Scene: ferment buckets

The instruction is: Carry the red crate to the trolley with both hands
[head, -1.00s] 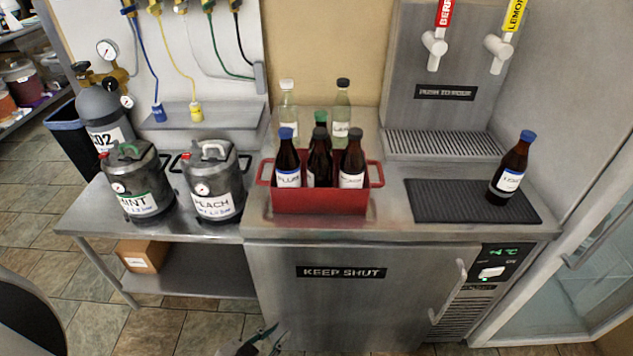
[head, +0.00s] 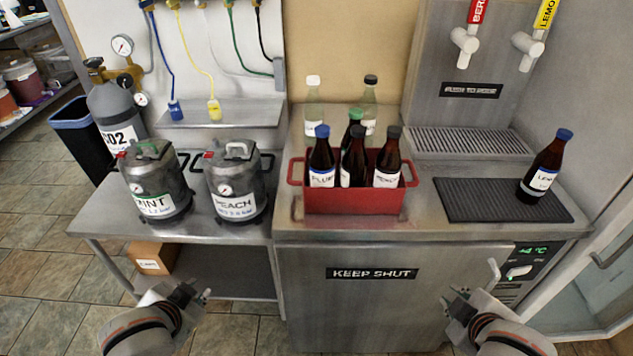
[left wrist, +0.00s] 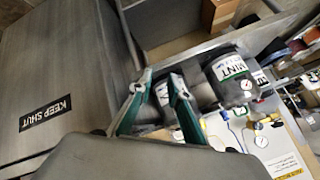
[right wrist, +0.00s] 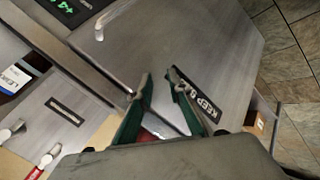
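The red crate (head: 352,203) stands on the steel counter above the fridge, with a handle at each end. Several dark bottles (head: 354,165) stand upright in it, with blue, green and black caps. My left gripper (head: 202,294) is open and empty, low in front of the left bench. My right gripper (head: 450,292) is open and empty, in front of the fridge door. Both are below the counter top and apart from the crate. The open fingers also show in the left wrist view (left wrist: 158,78) and the right wrist view (right wrist: 158,80). I cannot make out a trolley.
Two kegs, mint (head: 157,182) and peach (head: 236,185), stand left of the crate. Two clear bottles (head: 314,105) stand behind it. A dark mat (head: 480,202) with one bottle (head: 544,170) lies to the right. The counter strip before the crate is clear.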

